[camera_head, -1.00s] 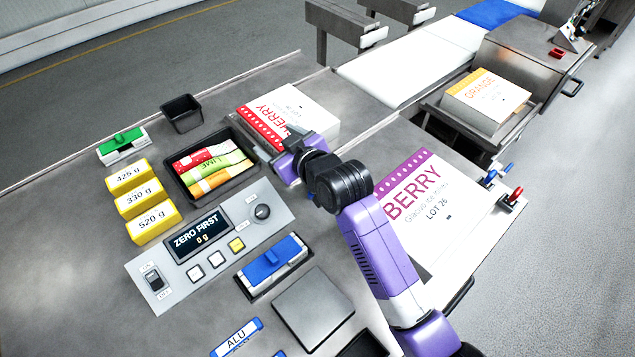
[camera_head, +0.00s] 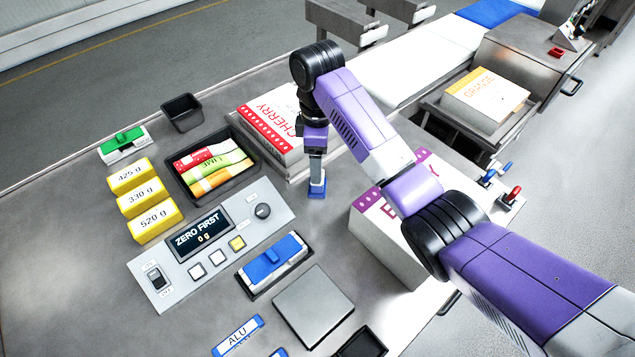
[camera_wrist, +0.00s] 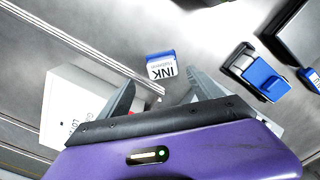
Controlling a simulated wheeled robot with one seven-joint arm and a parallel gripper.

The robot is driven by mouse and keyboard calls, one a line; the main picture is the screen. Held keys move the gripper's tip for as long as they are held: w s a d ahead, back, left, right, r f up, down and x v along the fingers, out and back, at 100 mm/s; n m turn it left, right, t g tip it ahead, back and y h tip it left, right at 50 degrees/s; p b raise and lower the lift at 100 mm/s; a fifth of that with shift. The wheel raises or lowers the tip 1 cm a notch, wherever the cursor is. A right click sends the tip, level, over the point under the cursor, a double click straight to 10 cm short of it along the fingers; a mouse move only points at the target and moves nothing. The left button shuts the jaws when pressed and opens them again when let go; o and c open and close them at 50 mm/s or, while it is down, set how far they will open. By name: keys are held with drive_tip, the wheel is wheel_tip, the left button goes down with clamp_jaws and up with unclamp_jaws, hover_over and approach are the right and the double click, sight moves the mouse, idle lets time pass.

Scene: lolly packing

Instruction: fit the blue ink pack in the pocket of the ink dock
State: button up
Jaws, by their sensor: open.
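The blue ink pack (camera_wrist: 160,66), a small block with a blue end and a white face reading INK, lies on the bench in the wrist view. In the head view the blue piece (camera_head: 317,191) shows right below my gripper (camera_head: 316,168). In the wrist view my gripper (camera_wrist: 162,86) is open, its two grey fingers spread to either side of the pack, with nothing held. The pack appears beyond the fingertips; I cannot tell the exact gap. A blue-topped white unit in a black frame (camera_head: 272,262) stands nearer; I cannot tell whether it is the ink dock.
The CHERRY box (camera_head: 272,128) stands just behind my gripper, and the BERRY box (camera_head: 373,232) is to the right, partly behind my arm. The control panel (camera_head: 160,270), flat plate (camera_head: 314,305) and lolly tray (camera_head: 250,190) lie left and front. Bare bench surrounds the pack.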

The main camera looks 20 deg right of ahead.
drive_tip(key=shift+s+f+p, duration=0.15)
drive_tip(key=shift+f+p, duration=0.15)
drive_tip(key=shift+f, duration=1.4)
drive_tip(key=shift+s+f+p, duration=0.1)
drive_tip(key=shift+f+p, duration=0.2)
drive_tip(key=shift+f, duration=1.4)
drive_tip(key=shift+c, duration=0.2)
drive_tip(key=shift+a, duration=0.1)
drive_tip(key=c, duration=1.4)
clamp_jaws()
drive_tip(key=shift+r, duration=0.15)
